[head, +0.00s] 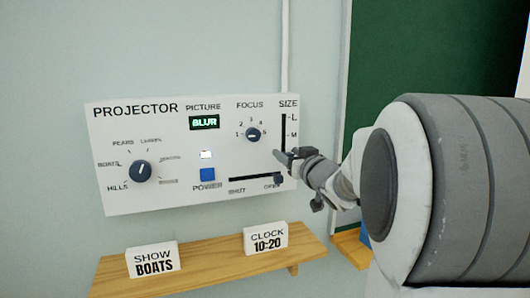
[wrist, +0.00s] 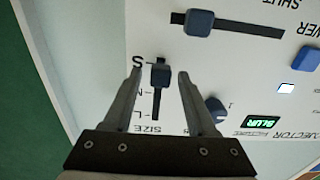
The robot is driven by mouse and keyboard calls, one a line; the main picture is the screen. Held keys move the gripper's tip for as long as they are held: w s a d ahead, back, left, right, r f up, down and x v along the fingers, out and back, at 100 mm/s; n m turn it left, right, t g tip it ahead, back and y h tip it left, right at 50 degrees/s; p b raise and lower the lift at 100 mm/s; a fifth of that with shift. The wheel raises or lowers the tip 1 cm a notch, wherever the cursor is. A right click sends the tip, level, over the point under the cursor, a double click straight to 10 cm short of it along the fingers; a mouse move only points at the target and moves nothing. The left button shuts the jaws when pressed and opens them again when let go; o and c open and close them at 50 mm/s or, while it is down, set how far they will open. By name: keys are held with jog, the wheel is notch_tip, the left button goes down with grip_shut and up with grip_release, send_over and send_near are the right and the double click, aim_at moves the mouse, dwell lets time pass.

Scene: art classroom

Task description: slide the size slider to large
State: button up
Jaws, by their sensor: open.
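The size slider is a dark vertical slot (head: 284,130) at the right of the white projector panel (head: 140,190), with L at the top and M below it. Its lower end is hidden behind my gripper in the head view. The wrist view is upside down and shows the slider's blue-grey knob (wrist: 160,73) close to the S mark, with the slot running from it past M to L. My gripper (wrist: 159,78) is open, with one finger on each side of the knob. I see gaps beside the knob; whether a finger touches it I cannot tell.
The shut/open slider's knob (wrist: 200,22) lies close by, at the open end. The focus dial (head: 253,134) is left of the size slot. The picture display (head: 204,122) reads BLUR. A wooden shelf (head: 210,262) below holds the signs SHOW BOATS (head: 153,260) and CLOCK 10:20 (head: 266,238).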

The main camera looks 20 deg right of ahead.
dwell(0.3)
grip_shut()
dwell(1.3)
